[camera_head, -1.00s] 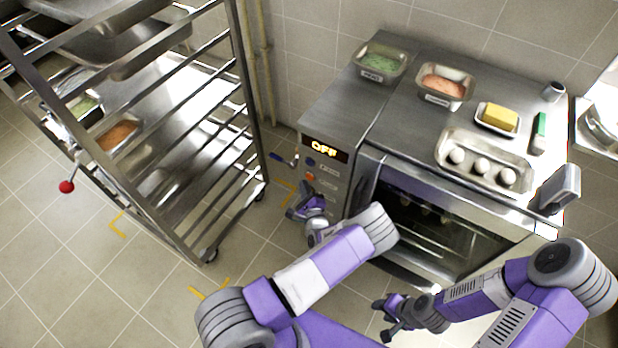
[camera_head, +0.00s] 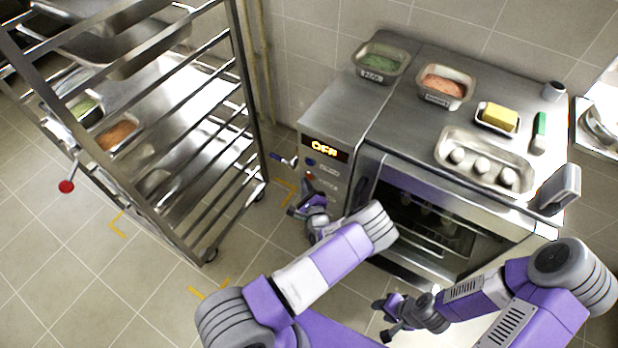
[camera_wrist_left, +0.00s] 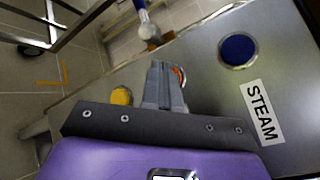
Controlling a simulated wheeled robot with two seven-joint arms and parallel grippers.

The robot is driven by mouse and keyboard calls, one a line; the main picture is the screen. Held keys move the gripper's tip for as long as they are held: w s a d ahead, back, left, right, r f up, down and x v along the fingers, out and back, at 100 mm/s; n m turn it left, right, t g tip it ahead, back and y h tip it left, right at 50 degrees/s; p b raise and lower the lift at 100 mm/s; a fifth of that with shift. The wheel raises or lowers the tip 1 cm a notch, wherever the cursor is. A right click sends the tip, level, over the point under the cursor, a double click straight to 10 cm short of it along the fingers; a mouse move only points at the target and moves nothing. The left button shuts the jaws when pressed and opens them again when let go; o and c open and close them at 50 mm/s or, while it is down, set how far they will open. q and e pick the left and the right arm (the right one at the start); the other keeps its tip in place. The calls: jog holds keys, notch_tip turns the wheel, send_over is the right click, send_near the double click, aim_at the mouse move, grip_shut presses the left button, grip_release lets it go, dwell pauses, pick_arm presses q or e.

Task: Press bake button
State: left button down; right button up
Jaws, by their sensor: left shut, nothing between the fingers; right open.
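The oven's control panel (camera_head: 322,172) carries a lit orange display (camera_head: 326,149), a blue button (camera_head: 310,162) and an orange-red button (camera_head: 309,176). In the left wrist view, the blue button (camera_wrist_left: 238,50) sits beside a STEAM label (camera_wrist_left: 261,112). The orange-red button (camera_wrist_left: 180,76) is mostly hidden behind my left fingers, and a yellow button (camera_wrist_left: 121,96) shows to their left. No bake label is readable. My left gripper (camera_wrist_left: 158,68) is shut and empty, close to the orange-red button; I cannot tell whether it touches. My right gripper (camera_head: 384,318) is open, low before the oven.
The oven door (camera_head: 450,195) is at the panel's right. Trays of food, a butter dish (camera_head: 497,118) and an egg tray (camera_head: 484,160) stand on the oven top. A metal rack (camera_head: 215,190) stands left of the panel, with floor between. A small handle (camera_head: 284,159) juts from the panel's left.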

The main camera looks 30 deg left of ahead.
pick_arm(q)
jog(key=shift+w, duration=0.45)
dwell(0.6)
jog(key=shift+s, duration=0.15)
jog(key=shift+s+p, duration=0.45)
jog(key=shift+s, duration=0.25)
jog(key=s+p, duration=0.2)
jog(key=s, duration=0.3)
jog(key=shift+a+p, duration=0.2)
jog(key=shift+p, duration=0.15)
dwell(0.7)
